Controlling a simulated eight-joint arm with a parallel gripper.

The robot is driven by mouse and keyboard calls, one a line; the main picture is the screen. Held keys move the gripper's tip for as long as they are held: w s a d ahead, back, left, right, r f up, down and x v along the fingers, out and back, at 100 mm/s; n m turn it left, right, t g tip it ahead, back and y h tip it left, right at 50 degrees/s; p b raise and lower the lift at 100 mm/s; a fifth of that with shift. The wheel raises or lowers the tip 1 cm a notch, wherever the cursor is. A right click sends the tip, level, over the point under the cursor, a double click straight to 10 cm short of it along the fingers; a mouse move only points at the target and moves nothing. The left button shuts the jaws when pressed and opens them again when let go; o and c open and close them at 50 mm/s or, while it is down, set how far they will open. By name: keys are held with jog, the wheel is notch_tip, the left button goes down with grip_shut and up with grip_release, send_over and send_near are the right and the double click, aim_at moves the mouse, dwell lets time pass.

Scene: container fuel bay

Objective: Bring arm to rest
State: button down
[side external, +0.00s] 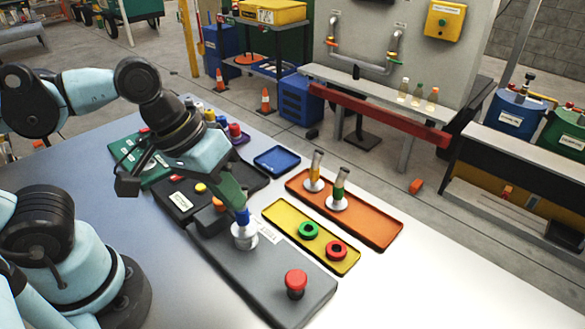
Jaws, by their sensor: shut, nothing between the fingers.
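My gripper (234,196) is at the middle left of the side external view, pointing down and to the right, its dark fingers shut and empty. Its tip overlaps the top of a blue-banded fitting (243,218) in the picture; I cannot tell whether they touch. That fitting stands upright on a silver round base (244,237) on a dark grey panel (262,268). My arm reaches in from the left, bent over the table. The gripper's body hides part of the black tray behind it.
A red button (295,282) stands at the panel's front. A yellow tray (278,217) holds a green ring (309,230) and a red ring (336,250). An orange tray (375,228) holds two upright fittings. A blue tray (277,160) looks empty. The table's front right is clear.

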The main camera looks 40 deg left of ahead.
jog(key=w+a+f+m+t+y, duration=0.1)
jog(key=w+a+m+t+y, duration=0.1)
jog(key=w+a, duration=0.4)
jog(key=a+t, duration=0.1)
jog(key=a, duration=0.2)
jog(key=shift+w+a+t+y, duration=0.25)
jog(key=shift+w+t+y, duration=0.05)
jog(key=shift+y, duration=0.1)
